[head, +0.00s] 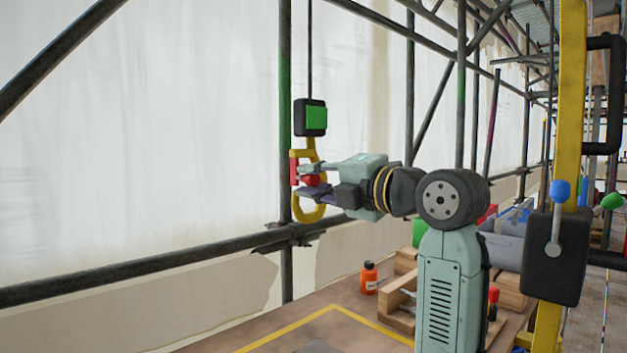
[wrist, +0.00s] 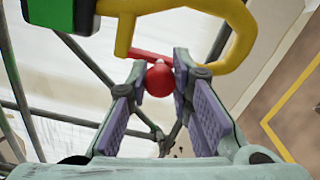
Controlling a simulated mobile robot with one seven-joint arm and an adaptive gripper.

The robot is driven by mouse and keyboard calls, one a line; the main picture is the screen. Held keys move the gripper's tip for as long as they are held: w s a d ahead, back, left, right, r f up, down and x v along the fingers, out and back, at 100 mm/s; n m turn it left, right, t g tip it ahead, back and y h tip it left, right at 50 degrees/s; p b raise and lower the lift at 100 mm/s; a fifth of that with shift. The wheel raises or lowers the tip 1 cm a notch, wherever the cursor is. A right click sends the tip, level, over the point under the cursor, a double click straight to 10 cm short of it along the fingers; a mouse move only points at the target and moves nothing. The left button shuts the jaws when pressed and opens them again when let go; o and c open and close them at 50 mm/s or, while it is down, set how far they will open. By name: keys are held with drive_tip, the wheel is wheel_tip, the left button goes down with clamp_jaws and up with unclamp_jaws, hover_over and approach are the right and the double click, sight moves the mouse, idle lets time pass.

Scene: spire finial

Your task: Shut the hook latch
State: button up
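A yellow hook (head: 302,211) hangs below a black block with a green face. Its curve also shows in the wrist view (wrist: 238,50). A red latch bar (head: 294,171) lies at the left side of the hook's mouth, and in the wrist view the bar (wrist: 146,56) runs from the yellow shank toward the hook's tip. I cannot tell whether it is seated against the tip. A red ball knob (wrist: 160,79) is on the latch. My gripper (head: 311,180) reaches in from the right, with its fingertips on both sides of the knob, apparently touching it.
The green-faced block (head: 315,117) hangs on a cable just above my gripper. A scaffold pole (head: 286,75) stands close behind the hook. A workbench (head: 260,332) below holds an orange bottle (head: 369,278) and wooden blocks. A lever box (head: 553,257) stands at the right.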

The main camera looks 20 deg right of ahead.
drive_tip(key=o, duration=0.5)
drive_tip(key=shift+c, duration=0.2)
drive_tip(key=v, duration=1.2)
